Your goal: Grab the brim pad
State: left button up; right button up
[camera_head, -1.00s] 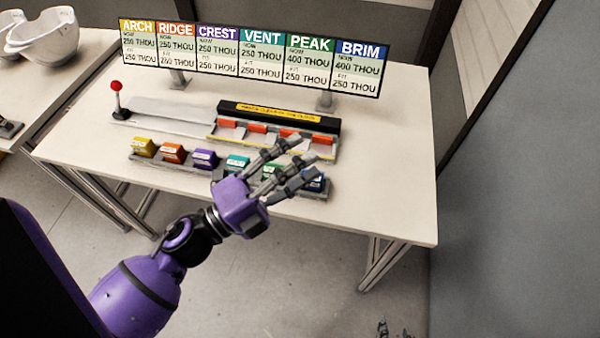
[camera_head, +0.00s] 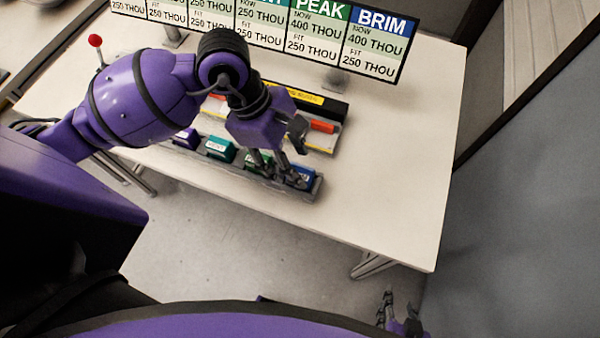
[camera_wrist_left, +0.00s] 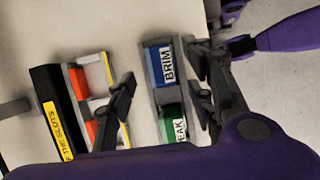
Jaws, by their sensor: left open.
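The brim pad (camera_head: 303,174) is a blue block with a white label at the right end of the pad rack, partly hidden by my fingers in the head view. In the left wrist view the brim pad (camera_wrist_left: 152,66) shows clearly, its label reading BRIM. My left gripper (camera_head: 283,158) is open, reaching down over the brim end of the rack. In the wrist view its fingers (camera_wrist_left: 160,85) lie on either side of the row, near the brim and peak pads, with nothing held. My right gripper (camera_head: 398,312) is low at the bottom right, away from the table, fingers apart and empty.
The green peak pad (camera_wrist_left: 170,122) sits right beside the brim pad. The teal vent pad (camera_head: 219,149) is farther left. A black-backed slot fixture (camera_head: 325,105) with orange pieces stands behind the rack. A sign board (camera_head: 378,45) stands at the back. The table's right side is clear.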

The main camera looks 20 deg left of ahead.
aim_at(297, 168)
pick_arm(q)
jog(key=x, duration=0.3)
jog(key=shift+f, duration=0.15)
grip_shut()
dwell(0.3)
